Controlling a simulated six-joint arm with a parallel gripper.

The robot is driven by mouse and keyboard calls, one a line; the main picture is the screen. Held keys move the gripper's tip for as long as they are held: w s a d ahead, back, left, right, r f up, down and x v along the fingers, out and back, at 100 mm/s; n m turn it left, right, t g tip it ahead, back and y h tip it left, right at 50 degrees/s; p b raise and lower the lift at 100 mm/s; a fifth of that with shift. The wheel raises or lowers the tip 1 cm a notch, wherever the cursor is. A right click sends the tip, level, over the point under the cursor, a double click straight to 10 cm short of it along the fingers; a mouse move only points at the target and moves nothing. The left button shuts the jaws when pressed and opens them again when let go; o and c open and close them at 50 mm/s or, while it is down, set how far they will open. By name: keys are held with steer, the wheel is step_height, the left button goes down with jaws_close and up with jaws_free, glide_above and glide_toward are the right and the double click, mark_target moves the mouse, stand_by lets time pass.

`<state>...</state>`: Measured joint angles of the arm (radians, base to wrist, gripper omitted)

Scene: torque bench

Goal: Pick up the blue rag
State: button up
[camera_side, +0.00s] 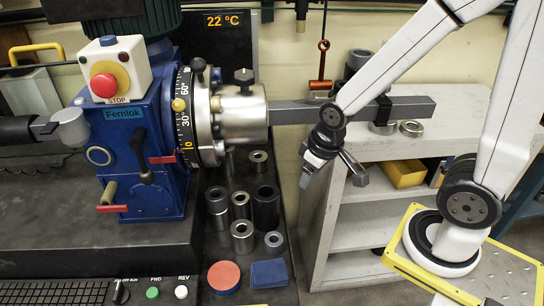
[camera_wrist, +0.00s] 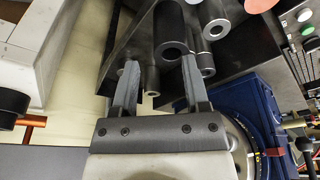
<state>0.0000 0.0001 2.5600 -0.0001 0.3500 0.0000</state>
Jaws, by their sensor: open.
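The blue rag (camera_side: 269,273) lies flat, like a folded rectangle, on the dark bench top near its front right corner in the side view. It is just right of a round red disc. I cannot make the rag out clearly in the wrist view. My gripper (camera_side: 332,172) is open and empty, above and to the right of the rag, well apart from it. In the wrist view its two fingers (camera_wrist: 159,66) are spread, with metal cylinders seen beyond them.
Several steel and dark cylinders (camera_side: 242,237) stand behind the rag. The red disc (camera_side: 224,276) lies beside it. A blue machine (camera_side: 145,150) with a chuck (camera_side: 240,115) stands at left. A grey shelf (camera_side: 360,215) stands right of the bench, across a gap.

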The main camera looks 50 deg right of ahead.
steer(key=o, duration=0.6)
steer(key=shift+c, duration=0.2)
steer(key=n+g, duration=0.3)
steer(key=n, duration=0.7)
glide_above(267, 270)
step_height(267, 270, down, 15)
steer(key=shift+r, duration=0.15)
